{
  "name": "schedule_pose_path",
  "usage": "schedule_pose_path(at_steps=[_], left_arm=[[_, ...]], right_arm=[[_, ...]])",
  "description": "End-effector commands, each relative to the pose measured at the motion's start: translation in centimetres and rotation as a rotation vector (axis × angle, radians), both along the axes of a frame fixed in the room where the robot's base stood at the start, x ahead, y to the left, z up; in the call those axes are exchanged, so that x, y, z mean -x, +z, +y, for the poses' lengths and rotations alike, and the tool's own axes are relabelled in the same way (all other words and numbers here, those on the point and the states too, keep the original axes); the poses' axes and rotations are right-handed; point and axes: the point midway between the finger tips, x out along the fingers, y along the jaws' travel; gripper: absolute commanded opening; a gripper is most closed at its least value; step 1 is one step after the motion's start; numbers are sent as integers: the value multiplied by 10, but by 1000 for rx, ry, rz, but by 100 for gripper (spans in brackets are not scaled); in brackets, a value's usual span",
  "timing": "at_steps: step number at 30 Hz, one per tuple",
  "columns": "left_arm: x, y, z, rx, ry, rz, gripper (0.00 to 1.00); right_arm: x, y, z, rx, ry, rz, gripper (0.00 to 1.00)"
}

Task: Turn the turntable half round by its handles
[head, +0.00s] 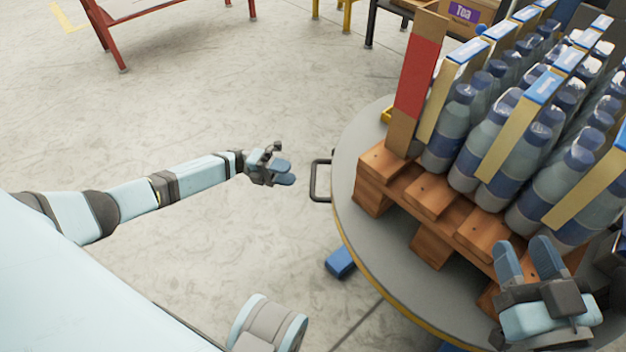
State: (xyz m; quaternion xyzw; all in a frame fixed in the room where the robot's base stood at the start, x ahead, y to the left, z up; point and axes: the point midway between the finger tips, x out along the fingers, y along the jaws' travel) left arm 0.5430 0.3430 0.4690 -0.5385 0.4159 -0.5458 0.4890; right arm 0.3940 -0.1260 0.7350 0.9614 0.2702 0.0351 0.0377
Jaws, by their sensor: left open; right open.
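The round grey turntable (352,172) with a yellow edge fills the right side of the head view. A dark handle (318,181) sticks out from its left rim. My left gripper (291,173) is open and empty, a little to the left of that handle and apart from it. My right gripper (528,258) is open at the lower right, in front of the loaded pallet. I cannot tell whether it touches anything. No second handle shows clearly; the right side of the turntable is hidden or out of view.
A wooden pallet (432,248) on the turntable bears several bottles (468,157) and upright cardboard panels (416,82). A blue foot (340,261) shows on the floor below the rim. A red-legged table (107,35) stands at the back left. The floor left of the turntable is clear.

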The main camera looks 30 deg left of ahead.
Motion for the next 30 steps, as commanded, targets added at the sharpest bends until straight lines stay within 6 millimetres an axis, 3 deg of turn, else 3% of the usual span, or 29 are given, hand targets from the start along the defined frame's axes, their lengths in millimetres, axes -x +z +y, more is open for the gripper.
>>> schedule_pose_path(at_steps=[6,12,24,25,30], left_arm=[[-3,6,-46,2,-2,0,41],[-5,12,-71,0,0,0,41],[-5,14,-80,-1,1,1,41],[-5,14,-80,0,1,1,39],[-5,14,-80,0,1,1,0]], right_arm=[[-3,-1,-2,23,-3,-43,43],[-5,1,-3,39,-5,-77,43],[-4,1,-4,52,-3,-88,43],[-4,2,-4,52,-3,-88,43],[-4,2,-4,50,-4,-90,43]])
